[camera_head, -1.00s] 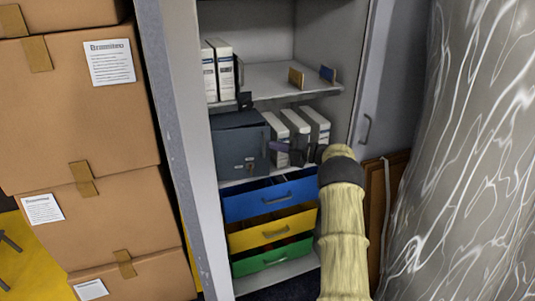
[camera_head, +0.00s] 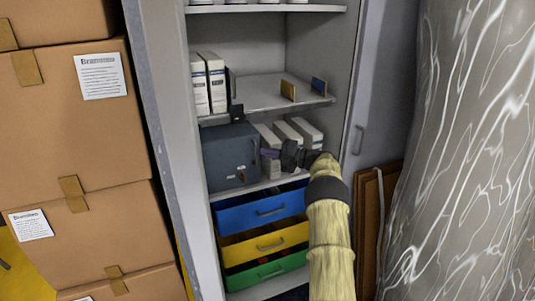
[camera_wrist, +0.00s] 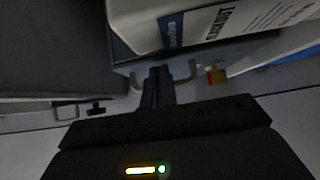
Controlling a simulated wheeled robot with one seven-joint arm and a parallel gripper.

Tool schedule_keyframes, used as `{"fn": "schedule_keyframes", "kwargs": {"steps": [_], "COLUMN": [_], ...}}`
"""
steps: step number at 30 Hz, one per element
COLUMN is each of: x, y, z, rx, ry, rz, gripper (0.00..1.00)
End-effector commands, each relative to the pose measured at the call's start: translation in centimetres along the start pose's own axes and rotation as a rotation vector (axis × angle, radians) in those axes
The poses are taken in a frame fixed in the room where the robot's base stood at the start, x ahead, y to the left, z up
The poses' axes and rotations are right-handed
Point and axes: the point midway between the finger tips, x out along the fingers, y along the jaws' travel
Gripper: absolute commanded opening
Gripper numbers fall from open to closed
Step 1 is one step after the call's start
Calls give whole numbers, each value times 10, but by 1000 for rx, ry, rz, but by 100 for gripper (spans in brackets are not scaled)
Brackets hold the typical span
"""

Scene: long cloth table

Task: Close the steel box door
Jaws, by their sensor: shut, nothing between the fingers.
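The steel box (camera_head: 229,157) is a dark blue-grey box on the cabinet's middle shelf in the head view. Its front face looks flush or nearly so, with small fittings low on the right; I cannot tell if its door is fully shut. My gripper (camera_head: 270,155) is at the right side of the box, in front of the white binders; whether it touches the box is unclear. In the wrist view, my gripper (camera_wrist: 158,85) has its dark fingers together and empty. A dark grey surface at upper left there is probably the box (camera_wrist: 50,45).
White binders (camera_head: 290,133) stand right of the box. Blue (camera_head: 262,210), yellow (camera_head: 265,243) and green (camera_head: 265,270) drawers stick out below. An open cabinet door (camera_head: 385,85) is at right.

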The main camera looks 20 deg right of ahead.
Motion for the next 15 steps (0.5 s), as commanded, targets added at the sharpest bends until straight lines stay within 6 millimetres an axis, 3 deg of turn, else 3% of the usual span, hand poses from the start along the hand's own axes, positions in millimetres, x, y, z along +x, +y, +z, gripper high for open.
{"fn": "schedule_keyframes", "kwargs": {"steps": [5, 15], "x": [-11, -74], "y": [0, 0], "z": [1, 1], "rx": [0, 0], "ry": [-2, -4], "rz": [-1, -1], "gripper": [0, 0]}}
